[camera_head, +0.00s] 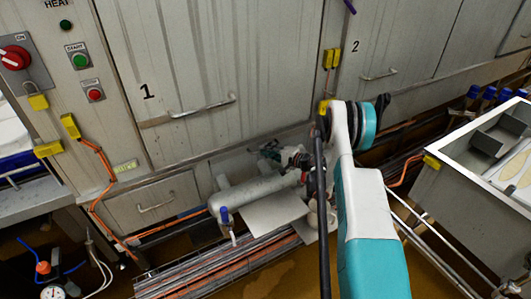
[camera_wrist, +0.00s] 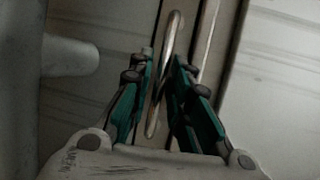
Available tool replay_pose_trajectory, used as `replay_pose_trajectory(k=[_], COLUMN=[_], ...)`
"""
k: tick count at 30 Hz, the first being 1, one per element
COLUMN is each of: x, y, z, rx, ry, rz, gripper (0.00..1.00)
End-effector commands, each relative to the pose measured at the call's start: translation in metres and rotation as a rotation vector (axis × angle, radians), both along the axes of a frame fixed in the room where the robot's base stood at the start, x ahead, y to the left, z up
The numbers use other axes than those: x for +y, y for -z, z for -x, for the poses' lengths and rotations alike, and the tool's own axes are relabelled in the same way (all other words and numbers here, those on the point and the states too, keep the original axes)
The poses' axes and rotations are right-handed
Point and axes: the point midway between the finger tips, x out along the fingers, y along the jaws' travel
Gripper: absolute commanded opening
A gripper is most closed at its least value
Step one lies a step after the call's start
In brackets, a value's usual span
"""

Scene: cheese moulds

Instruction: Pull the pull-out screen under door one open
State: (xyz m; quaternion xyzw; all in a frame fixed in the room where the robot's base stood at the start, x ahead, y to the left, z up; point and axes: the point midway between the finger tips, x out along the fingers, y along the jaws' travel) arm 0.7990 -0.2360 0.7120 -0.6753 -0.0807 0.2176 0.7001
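Door one (camera_head: 185,75) is shut, with a "1" and a long bar handle (camera_head: 190,112). Below it is a low panel (camera_head: 120,208) with a small handle (camera_head: 157,207), closed. To its right, another low panel (camera_head: 228,165) is partly hidden behind my gripper (camera_head: 268,152). In the wrist view, my gripper (camera_wrist: 164,60) is open, with a bar handle (camera_wrist: 170,40) between its two green fingers. Gaps show between the bar and the fingers. The handle in front of my gripper is hidden in the head view.
A metal sink unit (camera_head: 465,190) stands at the right.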

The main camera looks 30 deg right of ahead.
Motion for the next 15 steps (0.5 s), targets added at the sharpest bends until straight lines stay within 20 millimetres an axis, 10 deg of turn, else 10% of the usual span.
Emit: replay_pose_trajectory(k=[15], x=[0.0059], y=[0.0020], z=[-0.0129], rx=[0.000], ry=[0.000], rz=[0.000], gripper=[0.11])
